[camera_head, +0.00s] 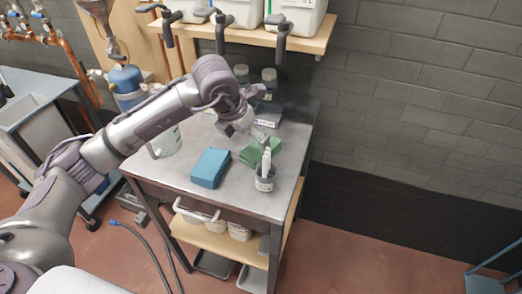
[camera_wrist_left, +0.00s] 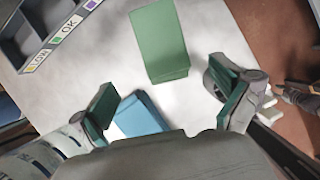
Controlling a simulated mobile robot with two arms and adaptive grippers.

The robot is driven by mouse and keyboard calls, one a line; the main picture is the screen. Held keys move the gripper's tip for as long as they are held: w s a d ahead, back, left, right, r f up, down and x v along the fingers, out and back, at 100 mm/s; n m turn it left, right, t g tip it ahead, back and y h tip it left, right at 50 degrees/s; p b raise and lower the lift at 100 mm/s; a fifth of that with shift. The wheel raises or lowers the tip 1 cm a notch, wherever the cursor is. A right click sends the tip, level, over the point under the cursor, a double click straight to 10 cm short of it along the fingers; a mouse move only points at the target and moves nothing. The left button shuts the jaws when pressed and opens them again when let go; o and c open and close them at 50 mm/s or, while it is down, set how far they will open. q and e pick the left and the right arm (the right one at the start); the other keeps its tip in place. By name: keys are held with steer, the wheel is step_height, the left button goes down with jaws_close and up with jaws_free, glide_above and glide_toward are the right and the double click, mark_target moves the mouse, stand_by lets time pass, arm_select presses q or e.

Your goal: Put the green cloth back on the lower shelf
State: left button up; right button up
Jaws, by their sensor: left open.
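The green cloth (camera_head: 249,156) lies folded on the grey table top, near its right side. In the left wrist view the green cloth (camera_wrist_left: 158,42) is a flat block ahead of the fingers. My left gripper (camera_head: 256,131) is above the table by the cloth. In the wrist view its fingers (camera_wrist_left: 170,108) are spread wide with nothing between them gripped. The lower shelf (camera_head: 212,240) is the wooden board under the table top and shows only partly.
A blue folded cloth (camera_head: 210,168) lies left of the green one, also below the fingers in the wrist view (camera_wrist_left: 140,114). A grey cup (camera_head: 264,184) with white items stands at the front right. A labelled dark tray (camera_head: 269,118) and jars are behind. White containers (camera_head: 239,231) occupy the lower shelf.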

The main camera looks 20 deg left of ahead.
mark_target(256, 150)
arm_select(q)
steer(key=shift+x, duration=1)
steer(key=shift+w+d+f+p, duration=0.1)
steer(key=shift+d+f+p, duration=0.2)
steer(key=shift+f, duration=0.35)
steer(key=p+x, duration=0.1)
steer(key=x, duration=0.3)
steer(key=shift+f, duration=0.15)
arm_select(e)
steer(key=shift+d+r, duration=0.6)
steer(key=shift+r, duration=0.25)
arm_select(q)
steer(key=shift+c, duration=0.3)
steer(key=c, duration=1.3)
arm_select(e)
steer(key=shift+a, duration=0.15)
